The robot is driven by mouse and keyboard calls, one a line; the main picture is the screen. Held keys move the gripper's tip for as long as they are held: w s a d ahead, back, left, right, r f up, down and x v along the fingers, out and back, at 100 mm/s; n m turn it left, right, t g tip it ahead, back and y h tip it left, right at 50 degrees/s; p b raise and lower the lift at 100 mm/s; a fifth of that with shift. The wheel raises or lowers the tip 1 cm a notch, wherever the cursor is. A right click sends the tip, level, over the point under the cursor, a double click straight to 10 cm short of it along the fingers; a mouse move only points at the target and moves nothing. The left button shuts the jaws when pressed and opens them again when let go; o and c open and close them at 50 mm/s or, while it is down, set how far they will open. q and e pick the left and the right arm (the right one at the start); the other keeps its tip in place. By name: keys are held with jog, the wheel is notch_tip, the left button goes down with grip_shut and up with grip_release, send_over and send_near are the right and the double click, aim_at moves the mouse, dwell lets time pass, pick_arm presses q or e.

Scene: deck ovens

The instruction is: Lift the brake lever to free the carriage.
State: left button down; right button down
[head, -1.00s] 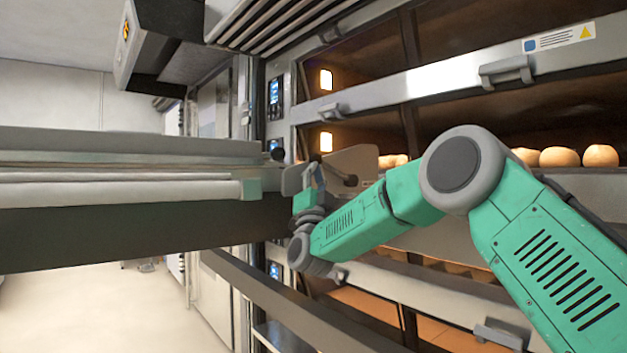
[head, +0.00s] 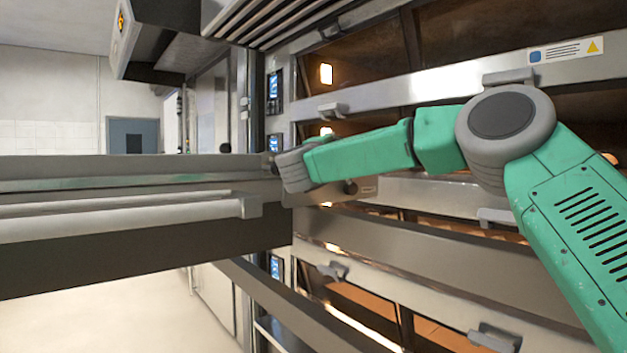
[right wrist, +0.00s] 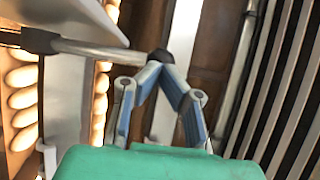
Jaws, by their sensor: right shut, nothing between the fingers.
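The brake lever shows in the right wrist view as a grey rod (right wrist: 95,48) with a black ball knob (right wrist: 160,57) at its end. My right gripper (right wrist: 156,72) is shut and empty, its fingertips together right at the knob. I cannot tell whether they touch it. In the head view my right wrist is by the end of the long grey carriage (head: 130,208), and my forearm hides the fingers. A dark knob (head: 350,187) shows just below my forearm there; I cannot tell whether it is the lever's. My left gripper is not in view.
The deck ovens (head: 440,84), with protruding door handles (head: 508,77), stand close behind my right arm. Bread rolls (right wrist: 22,98) show at the left of the right wrist view. Open floor (head: 150,315) lies below the carriage.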

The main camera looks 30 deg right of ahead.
jog(key=shift+d+r, duration=0.4)
jog(key=shift+d, duration=0.4)
jog(key=shift+r, duration=0.2)
